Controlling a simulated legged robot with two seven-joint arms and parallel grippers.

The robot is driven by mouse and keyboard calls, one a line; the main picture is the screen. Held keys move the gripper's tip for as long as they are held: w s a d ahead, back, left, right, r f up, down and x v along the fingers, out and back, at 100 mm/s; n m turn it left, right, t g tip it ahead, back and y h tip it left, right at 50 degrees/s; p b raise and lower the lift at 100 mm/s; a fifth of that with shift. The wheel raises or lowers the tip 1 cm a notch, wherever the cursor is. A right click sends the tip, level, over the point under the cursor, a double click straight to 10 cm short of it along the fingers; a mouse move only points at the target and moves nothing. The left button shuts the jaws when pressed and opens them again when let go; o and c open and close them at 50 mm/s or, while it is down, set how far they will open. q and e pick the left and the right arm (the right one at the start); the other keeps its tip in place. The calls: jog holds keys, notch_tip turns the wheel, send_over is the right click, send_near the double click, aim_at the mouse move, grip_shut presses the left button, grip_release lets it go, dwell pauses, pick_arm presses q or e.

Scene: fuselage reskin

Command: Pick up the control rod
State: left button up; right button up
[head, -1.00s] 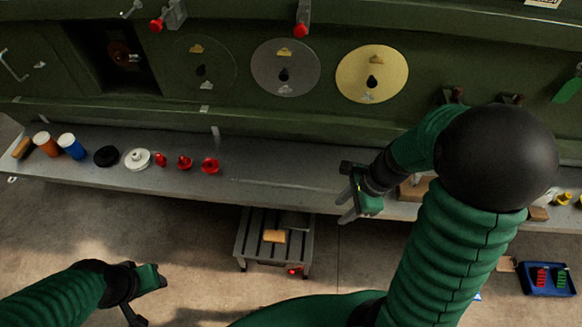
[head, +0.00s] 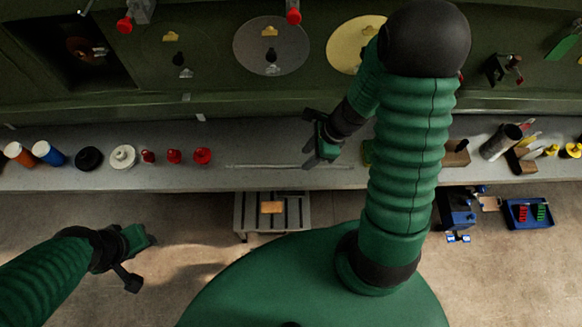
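A long, thin, pale rod (head: 270,166), which looks like the control rod, lies lengthwise along the grey shelf (head: 215,180) in the head view. Its right end runs close to my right arm, and I cannot tell exactly where it ends. My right gripper (head: 309,138) is over the shelf near the rod's right half, with fingers apart and nothing visible between them. I cannot tell its height above the rod. My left gripper (head: 143,261) is low at the left, in front of the shelf, with fingers spread and empty.
Left on the shelf are an orange-and-white can (head: 18,153), a blue can (head: 47,152), a black disc (head: 88,158), a white disc (head: 123,157) and red knobs (head: 174,156). A slatted stool (head: 243,213) stands below. A blue tray (head: 528,213) lies on the floor at right.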

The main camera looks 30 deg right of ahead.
aim_at(291, 165)
jog(key=w+f, duration=0.1)
jog(key=w+a+f, duration=0.1)
jog(key=w+f, duration=0.1)
jog(key=shift+a+f, duration=0.25)
jog(key=shift+f, duration=0.1)
jog(key=x, duration=0.2)
jog(key=shift+a+f+b, duration=0.25)
jog(key=shift+a+b, duration=0.05)
jog(key=shift+s+a+f, duration=0.1)
jog(key=shift+a+f, duration=0.05)
jog(key=shift+f, duration=0.05)
jog(key=c, duration=0.4)
pick_arm(q)
jog(key=shift+w+f, duration=0.7)
pick_arm(e)
grip_shut()
